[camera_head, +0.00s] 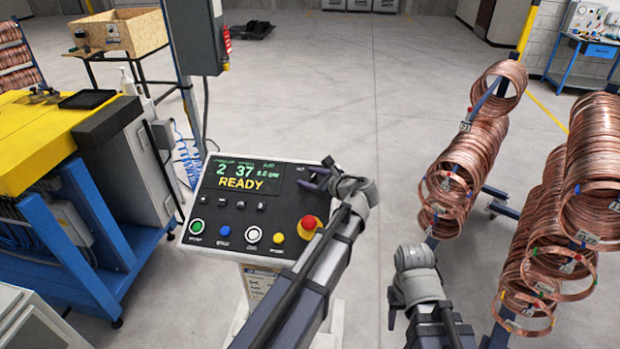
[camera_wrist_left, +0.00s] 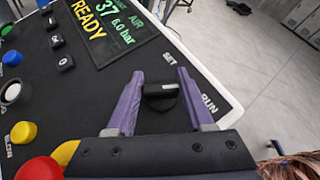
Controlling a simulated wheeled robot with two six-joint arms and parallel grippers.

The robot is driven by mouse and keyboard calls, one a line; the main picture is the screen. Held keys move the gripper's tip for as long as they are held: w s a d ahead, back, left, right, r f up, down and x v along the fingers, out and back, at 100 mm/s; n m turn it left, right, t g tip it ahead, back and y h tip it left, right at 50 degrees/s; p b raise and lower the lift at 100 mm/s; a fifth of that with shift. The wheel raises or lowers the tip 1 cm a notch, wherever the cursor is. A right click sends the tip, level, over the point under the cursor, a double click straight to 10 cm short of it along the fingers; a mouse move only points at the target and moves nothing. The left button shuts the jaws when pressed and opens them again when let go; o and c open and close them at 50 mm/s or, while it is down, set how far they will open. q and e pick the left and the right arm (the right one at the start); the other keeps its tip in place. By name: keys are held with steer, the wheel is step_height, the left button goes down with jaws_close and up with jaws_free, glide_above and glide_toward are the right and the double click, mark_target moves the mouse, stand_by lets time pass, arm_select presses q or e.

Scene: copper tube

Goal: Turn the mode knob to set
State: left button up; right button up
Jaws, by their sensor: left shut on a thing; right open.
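The mode knob (camera_wrist_left: 160,96) is black with a pale mark and sits on the black face of the control panel (camera_head: 283,217). In the left wrist view the SET label (camera_wrist_left: 177,57) is above right of it and the RUN label (camera_wrist_left: 209,104) is to its right. The pale mark faces right, and I cannot tell exactly which label it lines up with. My left gripper (camera_head: 314,180) has its purple fingers (camera_wrist_left: 157,98) on either side of the knob, shut on it. In the head view the gripper hides the knob. My right gripper (camera_head: 391,308) is open and empty, partly hidden by its wrist.
The panel display reads READY. A red emergency button (camera_head: 309,223) and a yellow button (camera_head: 278,238) lie near my left arm. Copper coils hang on a rack (camera_head: 466,165) at right. A yellow-topped bench (camera_head: 40,140) stands at left. Open floor lies behind the panel.

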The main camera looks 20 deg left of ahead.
arm_select(q)
jaws_close()
steer(key=shift+n+g, duration=0.3)
steer(key=shift+w+r+n+g+p, duration=0.15)
steer(key=shift+n+g+p, duration=0.75)
steer(key=shift+n+g, duration=0.15)
steer(key=n+g+p, duration=0.3)
steer(key=n+g, duration=0.2)
steer(key=shift+n+h, duration=0.25)
steer(key=shift+h, duration=0.15)
steer(key=n+g+h+p, duration=0.2)
steer(key=n, duration=0.1)
steer(key=shift+s+g, duration=0.2)
steer(key=shift+g, duration=0.05)
steer(key=shift+s+d+f+n+g+h+p, duration=0.15)
steer(key=shift+n+g+h+p, duration=0.35)
steer(key=shift+n+h, duration=0.25)
steer(key=shift+s+a+f+n+g+h+p, duration=0.1)
steer(key=shift+n+g+h+p, duration=0.4)
steer(key=shift+n, duration=0.35)
steer(key=shift+d, duration=0.1)
